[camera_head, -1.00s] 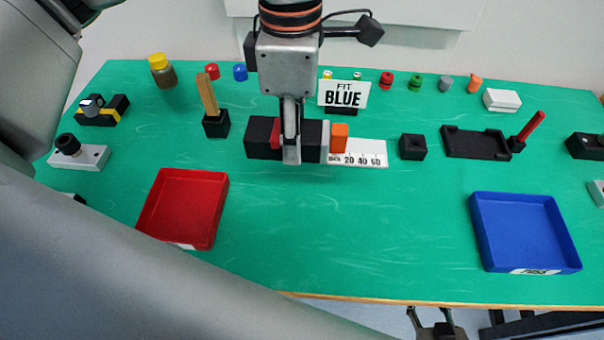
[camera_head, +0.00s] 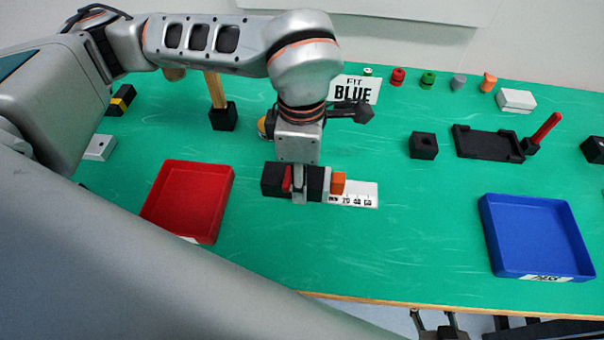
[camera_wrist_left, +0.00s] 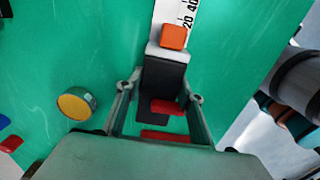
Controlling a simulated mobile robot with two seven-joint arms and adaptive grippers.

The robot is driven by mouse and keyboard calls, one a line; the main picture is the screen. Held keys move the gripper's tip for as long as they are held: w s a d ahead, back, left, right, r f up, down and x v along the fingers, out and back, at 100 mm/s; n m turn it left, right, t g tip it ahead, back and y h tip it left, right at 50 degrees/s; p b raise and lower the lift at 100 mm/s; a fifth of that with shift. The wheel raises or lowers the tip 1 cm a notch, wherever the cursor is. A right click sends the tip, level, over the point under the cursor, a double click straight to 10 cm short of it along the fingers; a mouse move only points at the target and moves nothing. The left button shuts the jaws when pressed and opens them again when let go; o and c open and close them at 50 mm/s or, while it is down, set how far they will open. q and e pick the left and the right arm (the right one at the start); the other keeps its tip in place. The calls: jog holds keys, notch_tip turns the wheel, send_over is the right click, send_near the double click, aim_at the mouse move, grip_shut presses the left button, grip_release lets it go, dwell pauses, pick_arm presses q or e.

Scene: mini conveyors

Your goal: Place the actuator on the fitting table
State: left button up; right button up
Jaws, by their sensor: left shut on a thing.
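The actuator (camera_head: 316,183) is a long black body with a red part, a pale end, an orange block and a white scale plate (camera_head: 355,195). In the left wrist view, its black body (camera_wrist_left: 160,85) lies between my fingers, with the orange block and scale beyond. My left gripper (camera_head: 299,196) points down and is shut around the black body; my fingers hide part of it. I cannot tell whether it touches the green table (camera_head: 400,245). A "FIT BLUE" sign (camera_head: 354,90) stands behind it. My right gripper (camera_head: 431,312) appears open below the table's front edge.
A red tray (camera_head: 152,208) lies to the left and a blue tray (camera_head: 490,235) to the right. A yellow-topped round thing (camera_wrist_left: 75,103) is beside the gripper. A black socket block (camera_head: 423,147) and a black tray (camera_head: 485,142) stand to the right. The front middle is clear.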

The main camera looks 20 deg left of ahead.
pick_arm(q)
jog(key=o, duration=1.5)
notch_tip(320, 180, up, 12)
jog(key=shift+p, duration=0.4)
jog(key=shift+r, duration=0.1)
